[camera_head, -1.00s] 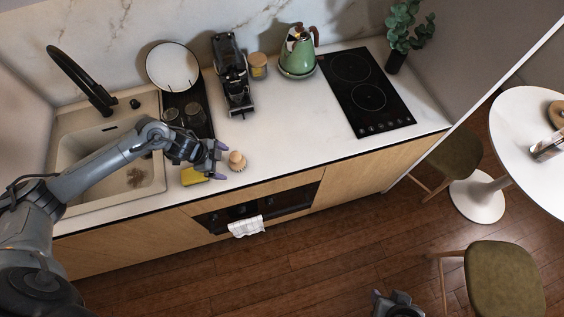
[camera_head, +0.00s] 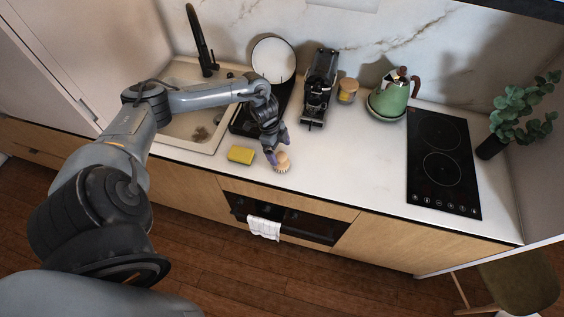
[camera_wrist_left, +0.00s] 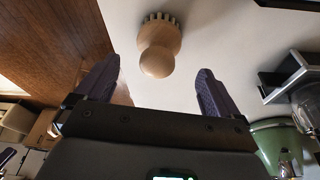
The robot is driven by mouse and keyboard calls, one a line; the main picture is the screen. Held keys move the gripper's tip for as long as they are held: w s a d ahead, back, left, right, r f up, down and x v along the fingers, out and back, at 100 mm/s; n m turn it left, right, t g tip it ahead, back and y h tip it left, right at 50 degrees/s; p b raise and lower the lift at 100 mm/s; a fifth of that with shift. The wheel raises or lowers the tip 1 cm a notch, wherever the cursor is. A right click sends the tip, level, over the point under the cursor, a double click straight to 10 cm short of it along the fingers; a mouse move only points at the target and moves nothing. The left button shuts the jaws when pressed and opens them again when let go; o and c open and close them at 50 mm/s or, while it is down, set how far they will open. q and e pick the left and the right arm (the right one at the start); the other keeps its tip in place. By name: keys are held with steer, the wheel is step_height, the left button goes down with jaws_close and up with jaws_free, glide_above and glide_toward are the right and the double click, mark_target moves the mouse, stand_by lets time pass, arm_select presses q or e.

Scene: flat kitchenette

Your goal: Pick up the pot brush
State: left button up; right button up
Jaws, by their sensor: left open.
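The pot brush (camera_head: 282,163) is a small round wooden brush with a knob on top. It stands on the white counter near the front edge. My left gripper (camera_head: 277,153) is open right beside it, its purple fingertips near the knob. In the left wrist view the brush (camera_wrist_left: 160,48) lies ahead of the open fingers of the left gripper (camera_wrist_left: 154,88), between their lines, with its knob toward me. Neither finger visibly touches it. My right gripper is not in view.
A yellow sponge (camera_head: 240,155) lies left of the brush. The sink (camera_head: 190,130), coffee machine (camera_head: 318,88), jar (camera_head: 347,90), green kettle (camera_head: 390,97) and black hob (camera_head: 443,160) stand farther off. The counter right of the brush is clear.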

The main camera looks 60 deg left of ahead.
mark_target(281, 155)
arm_select(q)
steer(key=shift+p+x, duration=0.5)
steer(key=shift+x, duration=2.15)
steer(key=shift+d, duration=0.15)
steer(key=c, duration=1.1)
steer(key=shift+r, duration=0.1)
steer(key=shift+c, duration=0.2)
steer(key=shift+r, duration=0.35)
steer(key=v, duration=0.3)
steer(key=shift+w+d+r+b, duration=0.1)
steer(key=shift+d+r+b, duration=0.2)
steer(key=s+d+r, duration=0.6)
steer(key=d, duration=0.3)
steer(key=shift+s+d+r, duration=0.25)
steer(key=shift+s+r, duration=0.1)
steer(key=shift+s, duration=0.05)
